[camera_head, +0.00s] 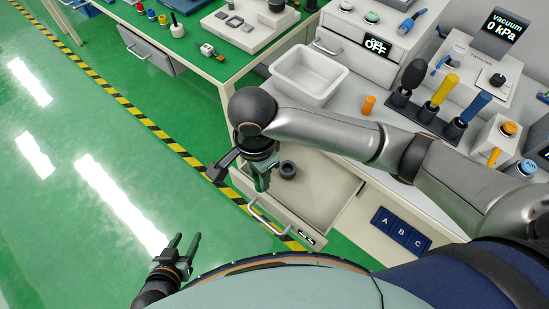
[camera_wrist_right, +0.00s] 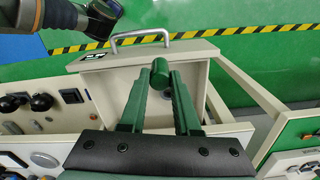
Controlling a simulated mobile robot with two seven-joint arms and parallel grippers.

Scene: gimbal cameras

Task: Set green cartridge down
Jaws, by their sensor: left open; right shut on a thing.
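The green cartridge (camera_wrist_right: 160,72) is a short dark green cylinder. In the right wrist view it sits between the fingertips of my right gripper (camera_wrist_right: 162,82), which is shut on it. In the head view my right gripper (camera_head: 262,182) points down over the open drawer (camera_head: 325,205), and the cartridge cannot be told apart from the green fingers. I cannot tell whether the cartridge touches the drawer floor. My left gripper (camera_head: 180,248) is open and empty, low at the left above the green floor.
A dark round part (camera_head: 288,170) lies in the drawer beside my right gripper. A white tray (camera_head: 308,75), an orange cylinder (camera_head: 367,105) and a rack with coloured handles (camera_head: 430,113) stand on the bench.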

